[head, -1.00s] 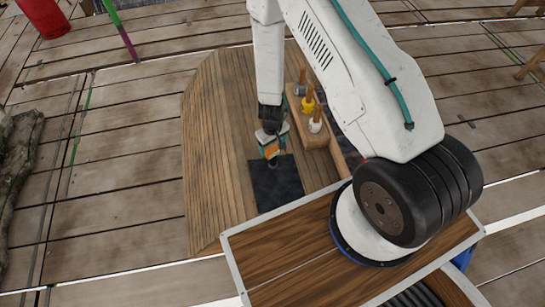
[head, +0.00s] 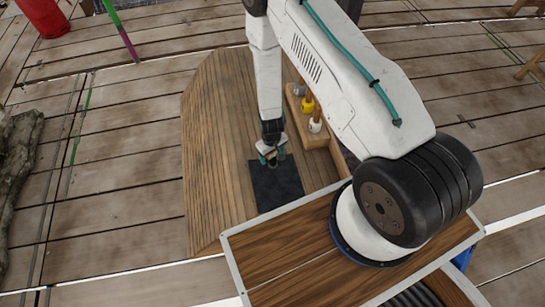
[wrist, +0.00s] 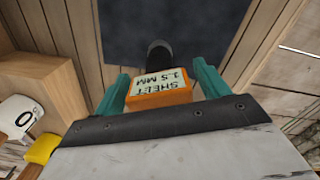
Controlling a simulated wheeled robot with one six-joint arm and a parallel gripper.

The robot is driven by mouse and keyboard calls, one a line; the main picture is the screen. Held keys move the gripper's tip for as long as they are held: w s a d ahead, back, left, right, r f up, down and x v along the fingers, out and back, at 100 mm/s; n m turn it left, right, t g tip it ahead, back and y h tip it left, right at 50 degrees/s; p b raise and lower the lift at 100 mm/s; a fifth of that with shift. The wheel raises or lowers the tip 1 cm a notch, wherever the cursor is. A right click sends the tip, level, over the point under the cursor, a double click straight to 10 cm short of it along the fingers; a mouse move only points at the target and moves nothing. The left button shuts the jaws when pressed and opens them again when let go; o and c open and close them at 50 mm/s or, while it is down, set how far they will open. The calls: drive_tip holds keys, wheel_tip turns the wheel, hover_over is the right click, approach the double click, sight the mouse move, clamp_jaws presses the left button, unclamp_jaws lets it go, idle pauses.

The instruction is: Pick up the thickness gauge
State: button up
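The thickness gauge appears to be the orange block (wrist: 162,88) labelled "SHEET 1.5 MM" in the wrist view. A dark, round-ended cylinder (wrist: 158,56) extends beyond it over the dark mat. My gripper (wrist: 165,82) has its two teal fingers on either side of the block. They look open, with the left finger very close to the block and a thin gap at the right; contact is hard to tell. In the head view my gripper (head: 271,156) is low at the mat's far edge and hides most of the block.
The dark mat (head: 276,190) lies on a curved wooden platform (head: 215,150). The platform's left side is clear.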

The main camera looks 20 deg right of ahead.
drive_tip(key=c, duration=1)
drive_tip(key=shift+r, duration=0.1)
